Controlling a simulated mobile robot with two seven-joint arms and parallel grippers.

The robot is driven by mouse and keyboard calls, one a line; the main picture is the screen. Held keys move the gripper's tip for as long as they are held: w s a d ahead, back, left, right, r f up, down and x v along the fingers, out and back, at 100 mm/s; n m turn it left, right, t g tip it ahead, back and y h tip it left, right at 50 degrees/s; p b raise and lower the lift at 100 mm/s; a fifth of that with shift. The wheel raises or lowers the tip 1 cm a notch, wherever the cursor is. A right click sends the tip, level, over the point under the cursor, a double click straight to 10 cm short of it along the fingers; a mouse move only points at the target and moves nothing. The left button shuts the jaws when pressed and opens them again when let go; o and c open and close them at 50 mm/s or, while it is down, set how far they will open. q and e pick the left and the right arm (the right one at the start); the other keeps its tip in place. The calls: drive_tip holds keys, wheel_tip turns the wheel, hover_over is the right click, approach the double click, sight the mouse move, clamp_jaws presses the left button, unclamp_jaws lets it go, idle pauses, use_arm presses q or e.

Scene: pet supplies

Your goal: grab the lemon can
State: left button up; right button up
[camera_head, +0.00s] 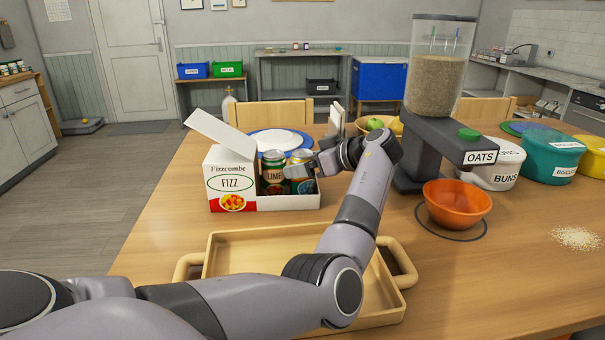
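An open white and red Fizzcombe carton (232,180) stands on the table with cans in it. A dark green can marked LIME (272,174) is at the left of its opening. To its right is another can (303,186), with blue and yellow showing; its name is hidden, so I cannot tell for sure that it is the lemon can. My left gripper (309,169) is at this right can, in front of its upper part. The fingers are too small and overlapped to show whether they are closed on it. My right gripper is out of view.
A wooden tray (222,250) lies under my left arm. An oats dispenser (428,150) stands right of the carton, with an orange bowl (457,203) below its spout. A plate (277,140) is behind the carton. Several lidded tubs stand at the right.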

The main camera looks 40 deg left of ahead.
use_arm(q)
drive_tip(key=c, duration=1.4)
drive_tip(key=shift+c, duration=0.8)
drive_tip(key=shift+r, duration=0.15)
